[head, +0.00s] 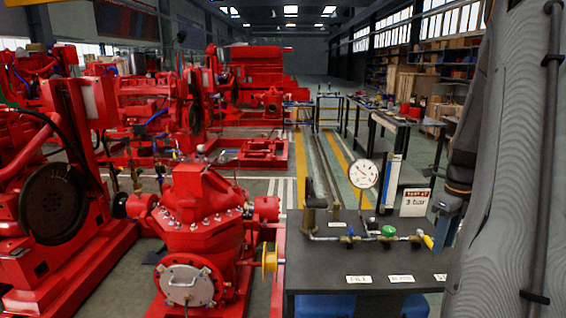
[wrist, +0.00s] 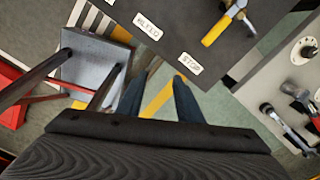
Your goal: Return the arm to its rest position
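My arm fills the right side of the head view, with a dark wrist part and a blue piece low beside the table. In the wrist view my gripper (wrist: 162,76) shows as two dark blue fingers with a gap between them, so it is open. Nothing shows between the fingers; they point past the table edge toward the floor. In the head view the fingertips cannot be made out clearly.
The dark table (head: 340,262) carries pipework, a pressure gauge (head: 363,173), a green knob (head: 388,230) and a 3 bar sign (head: 415,202). A yellow-handled lever (wrist: 215,30) is near my gripper. A red pump (head: 200,225) stands left. A panel (wrist: 285,65) with tools lies right.

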